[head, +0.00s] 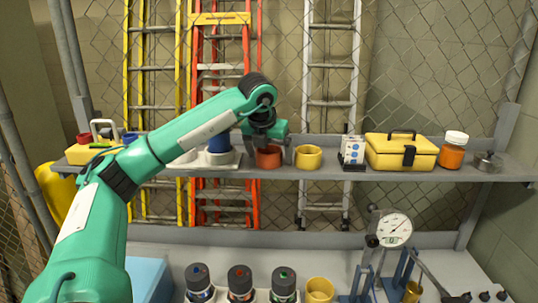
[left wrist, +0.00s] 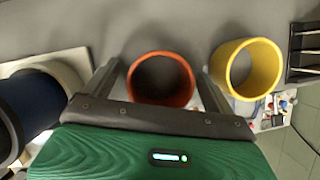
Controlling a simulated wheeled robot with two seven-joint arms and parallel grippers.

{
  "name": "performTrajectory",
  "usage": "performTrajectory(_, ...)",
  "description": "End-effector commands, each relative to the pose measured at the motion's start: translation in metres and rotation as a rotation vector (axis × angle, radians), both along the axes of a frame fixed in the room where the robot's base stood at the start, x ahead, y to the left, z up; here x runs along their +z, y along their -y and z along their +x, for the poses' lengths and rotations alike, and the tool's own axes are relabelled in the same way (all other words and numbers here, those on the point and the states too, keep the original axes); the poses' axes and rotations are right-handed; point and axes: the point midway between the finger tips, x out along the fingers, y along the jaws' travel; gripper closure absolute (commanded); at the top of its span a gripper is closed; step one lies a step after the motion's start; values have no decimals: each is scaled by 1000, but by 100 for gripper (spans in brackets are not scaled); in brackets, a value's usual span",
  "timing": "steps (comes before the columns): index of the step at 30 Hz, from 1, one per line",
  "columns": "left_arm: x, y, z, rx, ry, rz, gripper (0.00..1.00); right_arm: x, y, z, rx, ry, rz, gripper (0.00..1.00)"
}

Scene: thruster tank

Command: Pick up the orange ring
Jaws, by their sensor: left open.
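The orange ring (head: 268,157) sits on the grey shelf, and it shows in the left wrist view (left wrist: 161,97) as an open round band. My left gripper (head: 270,150) is open at the ring, its fingers (left wrist: 158,80) on either side of it with small gaps visible in the left wrist view. The lower part of the ring is partly hidden by the gripper body in the left wrist view. My right gripper is not in view.
A yellow ring (head: 308,158) stands close to the right of the orange one. A blue cylinder on a white base (head: 219,158) stands to the left. A yellow toolbox (head: 401,151) and an orange jar (head: 453,152) are further right on the shelf (head: 335,174).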

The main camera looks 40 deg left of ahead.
Motion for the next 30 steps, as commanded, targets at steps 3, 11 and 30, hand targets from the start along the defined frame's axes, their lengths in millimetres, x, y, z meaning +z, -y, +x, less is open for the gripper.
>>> performTrajectory(3, 0, 0, 0, 0, 0, 0, 17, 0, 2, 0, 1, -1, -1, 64)
performTrajectory(11, 0, 0, 0, 0, 1, 0, 59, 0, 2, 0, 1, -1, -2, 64)
performTrajectory(30, 48, 1, 1, -1, 6, -2, 59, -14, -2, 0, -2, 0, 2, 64)
